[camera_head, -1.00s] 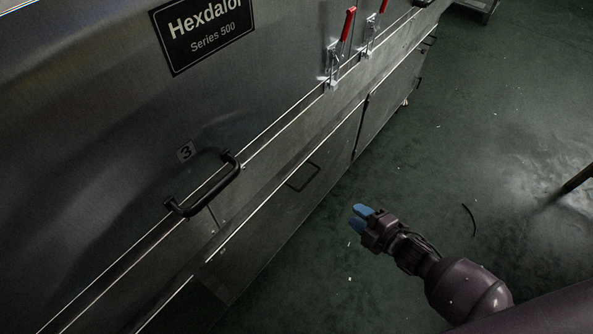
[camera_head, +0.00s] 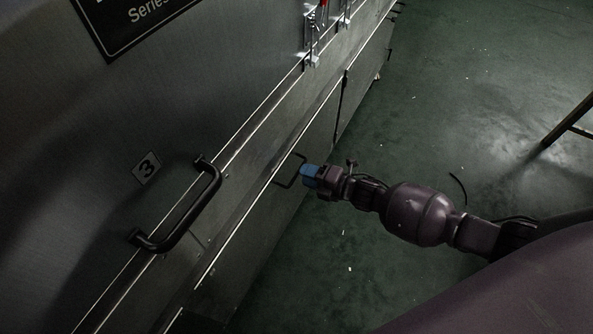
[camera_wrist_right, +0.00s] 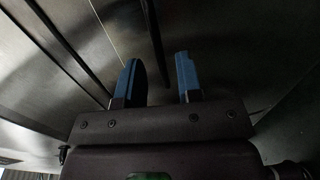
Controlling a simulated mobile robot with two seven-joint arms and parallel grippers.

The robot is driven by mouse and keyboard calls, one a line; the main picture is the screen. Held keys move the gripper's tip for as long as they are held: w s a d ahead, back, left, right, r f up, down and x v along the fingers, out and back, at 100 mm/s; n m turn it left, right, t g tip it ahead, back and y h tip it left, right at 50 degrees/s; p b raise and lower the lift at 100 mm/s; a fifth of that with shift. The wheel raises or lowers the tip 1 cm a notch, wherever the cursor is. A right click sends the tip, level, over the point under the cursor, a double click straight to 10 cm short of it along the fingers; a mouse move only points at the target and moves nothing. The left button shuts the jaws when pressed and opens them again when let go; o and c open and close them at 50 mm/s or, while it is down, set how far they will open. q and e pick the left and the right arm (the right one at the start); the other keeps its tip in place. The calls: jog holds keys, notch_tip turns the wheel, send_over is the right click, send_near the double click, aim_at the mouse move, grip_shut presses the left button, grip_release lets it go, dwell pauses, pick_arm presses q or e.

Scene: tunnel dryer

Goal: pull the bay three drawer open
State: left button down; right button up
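The number 3 plate (camera_head: 147,168) is on the steel machine wall, above and left of a thick black bar handle (camera_head: 190,213). Lower down, a thin dark handle (camera_head: 283,184) is on a lower front panel (camera_head: 262,224), which looks closed. My right gripper (camera_head: 307,174) has blue fingertips beside this thin handle. The head view does not show whether they touch it. In the right wrist view the two blue fingers (camera_wrist_right: 158,80) are apart. A dark bar or seam shows beyond the gap between them; I cannot tell which it is. My left gripper is not in view.
Toggle clamps (camera_head: 312,45) stand on the machine ledge farther along. A sign (camera_head: 125,22) is on the wall at the top left. The green floor (camera_head: 430,110) to the right is mostly open, with a dark stand leg (camera_head: 570,118) at the right edge.

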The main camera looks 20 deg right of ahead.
jog(key=shift+b+x, duration=0.3)
jog(key=shift+x, duration=1.45)
grip_shut()
